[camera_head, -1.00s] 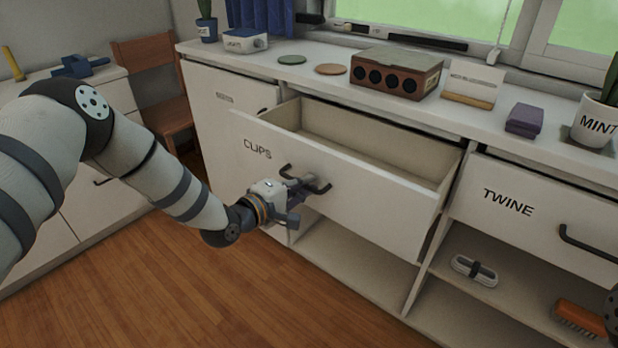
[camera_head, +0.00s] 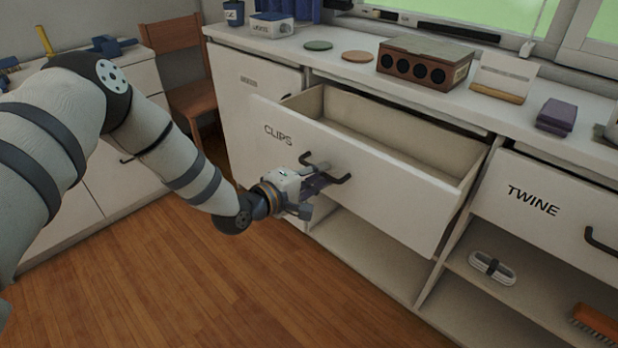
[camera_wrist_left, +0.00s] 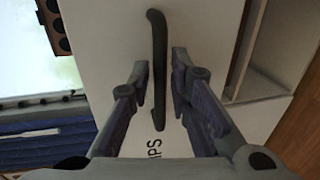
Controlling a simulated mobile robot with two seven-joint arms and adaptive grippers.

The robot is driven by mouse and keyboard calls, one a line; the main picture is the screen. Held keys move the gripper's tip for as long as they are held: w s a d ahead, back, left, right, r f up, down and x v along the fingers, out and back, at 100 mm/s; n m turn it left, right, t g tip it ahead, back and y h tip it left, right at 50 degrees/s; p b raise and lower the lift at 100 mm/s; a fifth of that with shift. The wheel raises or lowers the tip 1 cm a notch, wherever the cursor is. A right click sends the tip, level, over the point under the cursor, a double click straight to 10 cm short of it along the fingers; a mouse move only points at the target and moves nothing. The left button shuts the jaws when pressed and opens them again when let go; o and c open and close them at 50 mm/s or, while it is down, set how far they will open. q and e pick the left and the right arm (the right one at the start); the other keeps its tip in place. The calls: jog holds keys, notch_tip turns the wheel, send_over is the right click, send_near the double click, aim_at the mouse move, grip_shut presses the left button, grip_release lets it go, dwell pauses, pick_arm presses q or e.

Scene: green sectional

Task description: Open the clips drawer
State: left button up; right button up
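The clips drawer (camera_head: 380,185) is a white drawer marked CLIPS, and it stands well out of the cabinet. Its inside (camera_head: 400,130) looks empty where I can see it. Its dark bar handle (camera_head: 340,180) is on the front. My left gripper (camera_head: 318,182) is at this handle. In the left wrist view the handle (camera_wrist_left: 158,50) runs between the two fingers of my left gripper (camera_wrist_left: 161,75), with a narrow gap on each side. The fingers are part open and do not appear to press on it. My right gripper is out of view.
The twine drawer (camera_head: 540,215) at the right is closed. A shelf below it holds a bundled white cord (camera_head: 492,267) and a brush (camera_head: 597,328). A brown box (camera_head: 425,62) stands on the countertop. A wooden chair (camera_head: 185,80) is at the back left. The wooden floor (camera_head: 230,300) in front is clear.

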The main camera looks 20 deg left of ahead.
pick_arm(q)
jog(key=v, duration=1)
jog(key=shift+s, duration=0.35)
jog(key=shift+r, duration=0.1)
jog(key=s+d+f+m+g+y+p, duration=0.1)
jog(key=s+d+f+m+g, duration=0.25)
jog(key=s+f, duration=0.4)
jog(key=s+d+f+m+g+p, duration=0.1)
jog(key=s+d+f+m+g, duration=0.1)
jog(key=s+f+g, duration=0.55)
jog(key=s+a+m+g+y, duration=0.1)
jog(key=s+m+g+y, duration=0.1)
jog(key=s, duration=1.2)
jog(key=s+a+f+m+g+y+p, duration=0.1)
jog(key=s+m+g, duration=0.3)
jog(key=s, duration=0.9)
jog(key=shift+s+a+f+m+y, duration=0.2)
jog(key=shift+s+a+m+y, duration=0.15)
jog(key=shift+a+m+y, duration=0.55)
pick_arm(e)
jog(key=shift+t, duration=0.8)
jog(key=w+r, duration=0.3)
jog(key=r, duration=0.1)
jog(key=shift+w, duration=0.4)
pick_arm(q)
jog(key=shift+w+d, duration=0.1)
jog(key=shift+d, duration=0.15)
